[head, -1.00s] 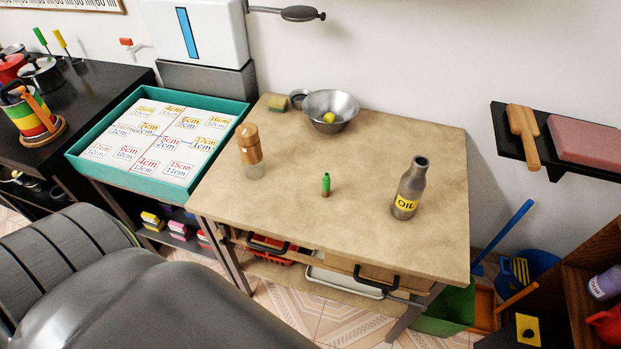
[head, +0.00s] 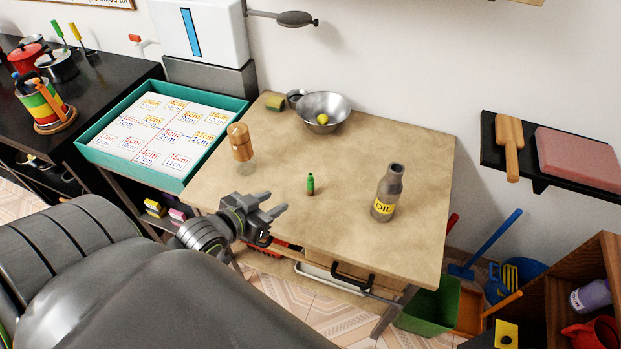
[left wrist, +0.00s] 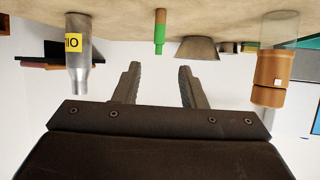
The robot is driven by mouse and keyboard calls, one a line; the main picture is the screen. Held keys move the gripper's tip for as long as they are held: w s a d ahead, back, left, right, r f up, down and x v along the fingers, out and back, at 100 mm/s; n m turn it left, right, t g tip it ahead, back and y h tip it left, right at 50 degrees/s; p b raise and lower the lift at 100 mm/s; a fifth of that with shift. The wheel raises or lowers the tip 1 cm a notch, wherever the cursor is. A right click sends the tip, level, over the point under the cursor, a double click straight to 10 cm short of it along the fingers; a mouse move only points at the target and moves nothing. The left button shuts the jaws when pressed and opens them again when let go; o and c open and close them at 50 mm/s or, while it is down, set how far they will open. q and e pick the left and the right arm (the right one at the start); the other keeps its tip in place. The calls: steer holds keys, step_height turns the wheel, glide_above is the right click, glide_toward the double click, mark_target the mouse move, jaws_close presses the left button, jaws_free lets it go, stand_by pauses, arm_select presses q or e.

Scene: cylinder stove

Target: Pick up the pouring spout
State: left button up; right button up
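The pouring spout looks like the small green piece with a brown lower end (head: 310,184) standing upright on the tan table (head: 340,235). In the left wrist view, which is upside down, the spout (left wrist: 160,33) is near the top middle. My left gripper (head: 279,202) is at the table's front edge, left of and nearer than the spout, apart from it. In the left wrist view its two fingers (left wrist: 160,82) are spread with nothing between them. A grey oil bottle (head: 387,192) with an open top stands to the right of the spout. My right gripper is not in view.
A shaker with a brown top (head: 241,142) stands left of the spout. A teal tray (head: 84,148) lies left. The table around the spout is clear.

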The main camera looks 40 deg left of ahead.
mark_target(309, 178)
arm_select(q)
steer(key=shift+t+h, duration=0.3)
steer(key=x, duration=0.4)
steer(key=r+x, duration=0.1)
steer(key=x, duration=0.7)
steer(key=shift+w+r, duration=0.25)
steer(key=shift+w, duration=0.1)
steer(key=shift+a+p+x, duration=0.2)
steer(key=shift+p+x, duration=0.4)
steer(key=shift+x, duration=2)
jaws_close()
